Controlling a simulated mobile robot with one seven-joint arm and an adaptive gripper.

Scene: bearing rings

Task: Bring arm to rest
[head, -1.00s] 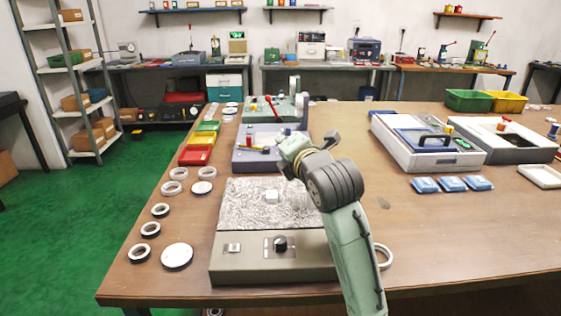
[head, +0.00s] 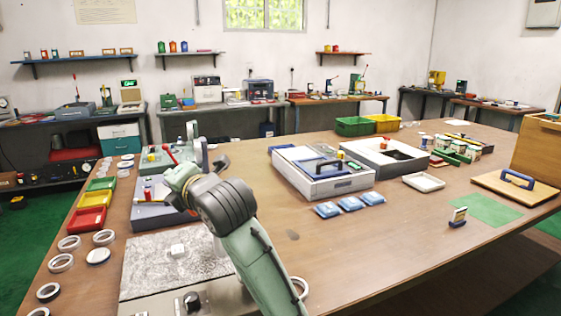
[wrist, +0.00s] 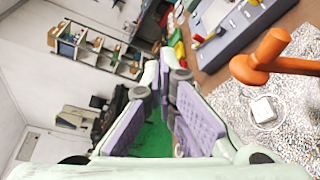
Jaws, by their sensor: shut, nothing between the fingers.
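My arm rises from the bottom of the head view, bent at a dark grey joint, with its end above the far part of the textured plate (head: 150,265). My gripper (wrist: 163,78) shows in the wrist view with its purple-padded fingers together and nothing held. In the head view its fingers are small and partly hidden by the wrist, so their tips are unclear there. A small white block (head: 178,250) sits on the plate below the arm; it also shows in the wrist view (wrist: 263,108), apart from the fingers.
Several bearing rings (head: 60,262) lie along the table's left side. Red, yellow and green bins (head: 90,220) and a machine with a red lever (head: 170,153) stand beyond. An orange handle-like part (wrist: 262,60) is close in the wrist view. A white case (head: 325,185) stands right; the table's front right is fairly clear.

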